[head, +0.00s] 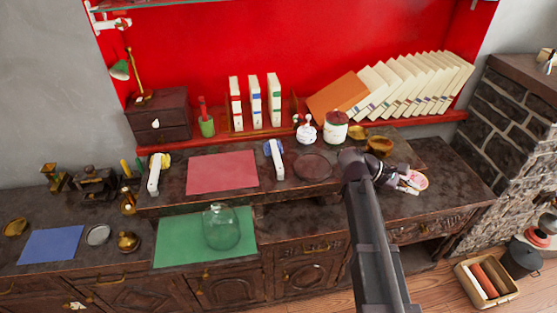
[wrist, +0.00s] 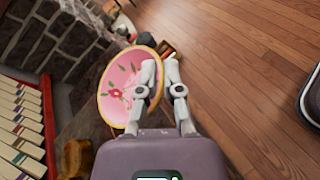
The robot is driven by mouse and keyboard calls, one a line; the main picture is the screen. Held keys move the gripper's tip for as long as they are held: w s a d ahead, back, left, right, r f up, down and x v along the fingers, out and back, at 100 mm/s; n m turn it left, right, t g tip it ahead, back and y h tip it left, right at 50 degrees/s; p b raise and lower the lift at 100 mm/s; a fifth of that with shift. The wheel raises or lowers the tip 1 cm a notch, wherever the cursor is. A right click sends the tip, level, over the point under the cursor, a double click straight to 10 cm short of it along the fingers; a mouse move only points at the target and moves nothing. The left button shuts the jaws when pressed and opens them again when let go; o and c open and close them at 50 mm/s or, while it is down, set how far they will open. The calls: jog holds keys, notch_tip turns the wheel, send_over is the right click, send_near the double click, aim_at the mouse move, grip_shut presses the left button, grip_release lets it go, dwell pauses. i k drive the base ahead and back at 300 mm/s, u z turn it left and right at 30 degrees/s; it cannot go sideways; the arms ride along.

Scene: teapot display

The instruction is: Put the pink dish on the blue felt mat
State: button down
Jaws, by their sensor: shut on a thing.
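The pink dish (head: 419,180) is held at the right end of the dark counter in the head view. In the wrist view the pink dish (wrist: 119,88) shows a pink face with a flower pattern and a gold rim, and it is tilted. My gripper (head: 408,183) is shut on its edge; both fingers (wrist: 160,75) show at the dish's right side in the wrist view. The blue felt mat (head: 50,245) lies flat on the lower counter at the far left, with nothing on it, far from my gripper.
A green mat (head: 175,242) with a glass jar (head: 221,228) and a red mat (head: 222,173) lie between. A round metal dish (head: 98,235) and a brass pot (head: 128,241) stand right of the blue mat. Brass bowls (head: 379,145) and a white jar (head: 336,126) stand behind my arm.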

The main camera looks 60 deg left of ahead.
aim_at(54, 238)
jog(key=z, duration=0.15)
jog(key=k, duration=1.2)
jog(key=u, duration=2.65)
